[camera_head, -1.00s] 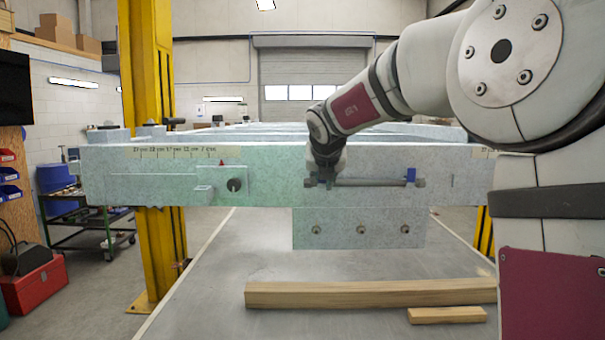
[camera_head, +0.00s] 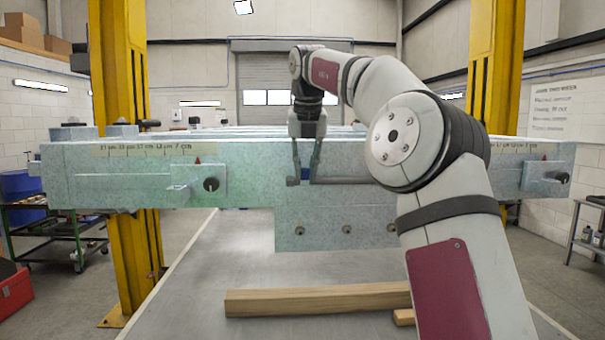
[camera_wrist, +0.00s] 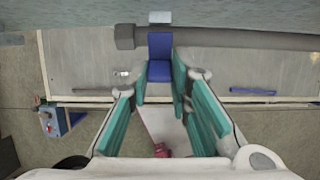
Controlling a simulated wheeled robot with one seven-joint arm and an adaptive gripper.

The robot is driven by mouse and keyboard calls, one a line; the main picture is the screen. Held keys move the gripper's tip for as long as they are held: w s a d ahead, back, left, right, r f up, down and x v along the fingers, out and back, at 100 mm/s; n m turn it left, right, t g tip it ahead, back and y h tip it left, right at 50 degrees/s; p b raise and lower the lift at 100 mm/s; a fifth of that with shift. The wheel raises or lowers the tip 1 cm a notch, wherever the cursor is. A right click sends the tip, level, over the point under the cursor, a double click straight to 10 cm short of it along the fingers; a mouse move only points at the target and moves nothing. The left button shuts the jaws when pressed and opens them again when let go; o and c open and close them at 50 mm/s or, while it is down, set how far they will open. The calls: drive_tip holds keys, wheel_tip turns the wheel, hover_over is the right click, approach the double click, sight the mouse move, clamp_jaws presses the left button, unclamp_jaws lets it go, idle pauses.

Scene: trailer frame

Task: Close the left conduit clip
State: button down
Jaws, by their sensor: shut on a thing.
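The grey conduit (camera_head: 345,181) runs level along the front face of the pale speckled beam (camera_head: 240,165), near its middle. The left clip (camera_head: 305,172) is a small blue piece near the conduit's left end. In the wrist view the blue clip (camera_wrist: 160,45) lies across the conduit (camera_wrist: 240,39), beside its dark end block. My gripper (camera_head: 305,165) points down at the clip from above. Its teal finger pads (camera_wrist: 160,76) are on either side of the clip's blue flap and shut on it. Whether the clip is latched cannot be told. My arm hides the conduit's right end.
A knob (camera_head: 211,184) and a small bracket (camera_head: 178,192) stick out from the beam to the left. A plate with several bolts (camera_head: 325,229) hangs below the conduit. Yellow posts (camera_head: 120,130) stand at both sides. A wooden bar (camera_head: 310,301) lies on the grey surface below.

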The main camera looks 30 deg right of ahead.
drive_tip(key=shift+w+d+g+y+b, duration=0.1)
drive_tip(key=shift+w+g+y+b, duration=0.15)
drive_tip(key=shift+g+b, duration=0.3)
idle(0.4)
drive_tip(key=c, duration=1.5)
unclamp_jaws()
drive_tip(key=shift+o, duration=0.2)
drive_tip(key=shift+s+r+t+p, duration=0.1)
drive_tip(key=shift+s+t+p, duration=0.25)
drive_tip(key=shift+p, duration=0.1)
